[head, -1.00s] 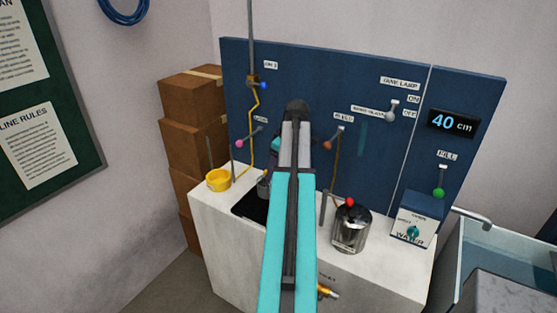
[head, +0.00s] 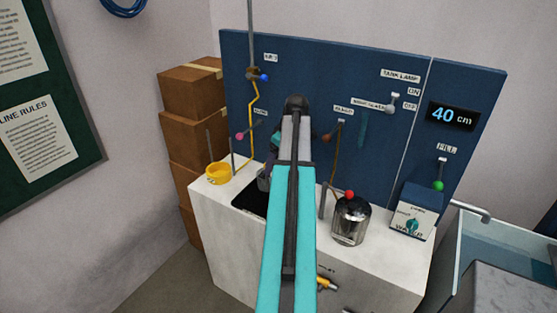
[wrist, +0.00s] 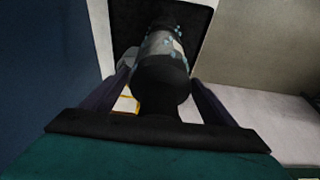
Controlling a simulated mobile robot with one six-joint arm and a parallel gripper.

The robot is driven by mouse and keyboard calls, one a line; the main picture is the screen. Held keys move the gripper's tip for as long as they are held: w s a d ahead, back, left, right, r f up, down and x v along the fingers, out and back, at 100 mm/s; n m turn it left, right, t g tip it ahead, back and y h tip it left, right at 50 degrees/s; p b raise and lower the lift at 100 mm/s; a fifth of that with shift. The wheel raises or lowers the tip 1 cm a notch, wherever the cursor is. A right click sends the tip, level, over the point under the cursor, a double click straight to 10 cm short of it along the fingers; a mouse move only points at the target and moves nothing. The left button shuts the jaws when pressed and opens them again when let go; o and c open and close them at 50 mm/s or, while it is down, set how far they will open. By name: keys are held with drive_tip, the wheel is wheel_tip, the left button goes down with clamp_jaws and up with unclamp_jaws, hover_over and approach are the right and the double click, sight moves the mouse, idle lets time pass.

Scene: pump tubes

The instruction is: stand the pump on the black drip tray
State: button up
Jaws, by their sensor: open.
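The pump (wrist: 162,65), a cylinder with a dark upper end and a grey, blue-flecked body, is between the two fingers of my gripper (wrist: 160,80) in the wrist view. The fingers are open, one on each side of it. The black drip tray (wrist: 125,28) shows behind and around the pump's far end. In the head view the tray (head: 247,199) lies on the white counter, and a grey bit of the pump (head: 263,180) shows at its back, left of my arm. The pump looks upright on the tray, but its base contact is hidden. My arm hides most of both.
A yellow cup (head: 219,173) stands left of the tray, with thin grey posts near it. A metal pot with a red knob (head: 350,222) and a water box (head: 414,215) stand to the right. The blue panel (head: 310,90) with levers and tubes rises close behind.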

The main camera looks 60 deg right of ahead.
drive_tip(key=shift+r, duration=0.15)
drive_tip(key=shift+b+v, duration=1.7)
drive_tip(key=shift+v, duration=4.25)
